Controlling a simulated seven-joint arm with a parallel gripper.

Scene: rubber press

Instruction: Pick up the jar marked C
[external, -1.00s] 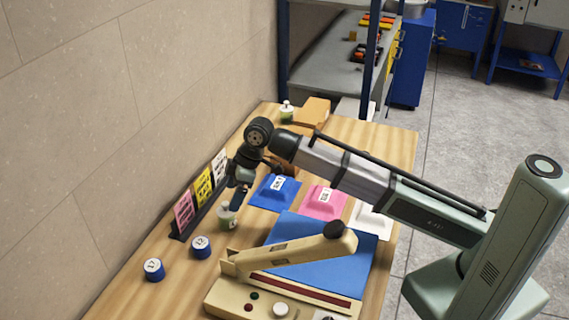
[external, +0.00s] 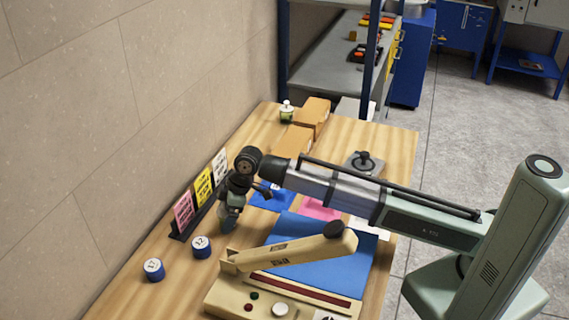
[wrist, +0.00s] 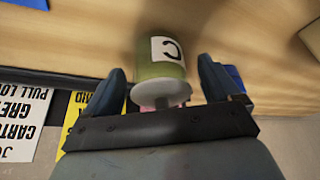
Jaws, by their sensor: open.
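The jar marked C (wrist: 162,55) is greenish with a white label and a pale end, and it shows in the wrist view at the top middle. My gripper (wrist: 163,75) is open, with one dark finger on each side of the jar; I see no clear contact. In the external view my gripper (external: 230,215) points down at the table beside the sign rack, and it hides the jar there.
Pink, yellow and white signs (external: 203,187) stand along the wall. A beige press (external: 290,252) with a blue mat lies to the right. Another white-topped jar (external: 286,111) and brown boxes (external: 312,114) are at the back.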

